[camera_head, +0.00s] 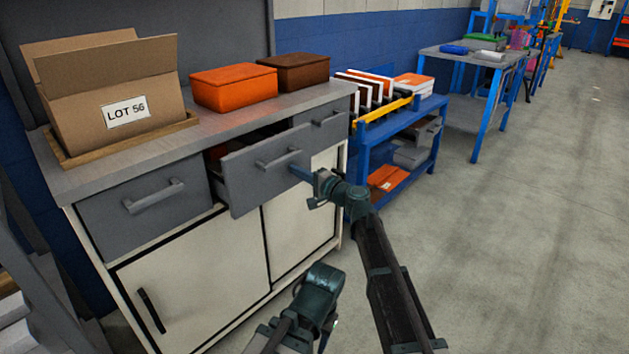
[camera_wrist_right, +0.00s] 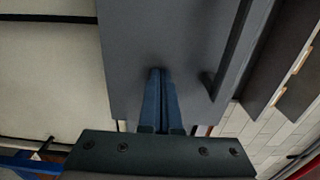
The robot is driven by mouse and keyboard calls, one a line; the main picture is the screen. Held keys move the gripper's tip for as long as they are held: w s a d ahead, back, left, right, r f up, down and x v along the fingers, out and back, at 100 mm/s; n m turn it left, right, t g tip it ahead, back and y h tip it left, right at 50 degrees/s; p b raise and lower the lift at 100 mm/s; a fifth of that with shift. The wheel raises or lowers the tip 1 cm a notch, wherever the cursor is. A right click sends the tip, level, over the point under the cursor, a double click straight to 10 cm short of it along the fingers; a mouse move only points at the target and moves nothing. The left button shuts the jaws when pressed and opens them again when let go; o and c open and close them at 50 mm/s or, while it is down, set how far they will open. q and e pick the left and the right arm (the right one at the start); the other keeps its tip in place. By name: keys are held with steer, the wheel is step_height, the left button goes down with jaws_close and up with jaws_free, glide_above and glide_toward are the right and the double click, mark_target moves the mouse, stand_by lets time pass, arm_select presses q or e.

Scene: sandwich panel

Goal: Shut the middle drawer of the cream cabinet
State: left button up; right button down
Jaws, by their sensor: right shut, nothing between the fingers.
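The cream cabinet (camera_head: 205,285) stands on the left in the head view, with a row of grey drawers above cream doors. Its middle drawer (camera_head: 244,186) is pulled partly out, its front standing forward of the other drawers. My right gripper (camera_head: 296,171) is shut and empty, with its fingertips at the right part of the drawer front, beside the bar handle (camera_head: 278,159). In the right wrist view, the closed blue fingers (camera_wrist_right: 156,72) point at the grey front (camera_wrist_right: 135,45), touching it or very close. The handle (camera_wrist_right: 231,50) is right of them.
The left drawer (camera_head: 143,207) and right drawer (camera_head: 322,122) look shut. An open cardboard box (camera_head: 80,115), an orange box (camera_head: 233,88) and a brown box (camera_head: 293,71) sit on top. A blue shelf cart (camera_head: 398,140) stands to the right. The right-hand floor is clear.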

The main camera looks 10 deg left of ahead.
steer(key=x, duration=0.9)
steer(key=shift+w+a, duration=0.25)
steer(key=shift+w+a+r, duration=0.1)
steer(key=shift+w+r, duration=0.05)
arm_select(q)
steer(key=shift+d, duration=0.35)
arm_select(e)
steer(key=v, duration=1.4)
steer(key=shift+s+d, duration=0.3)
steer(key=shift+s, duration=0.05)
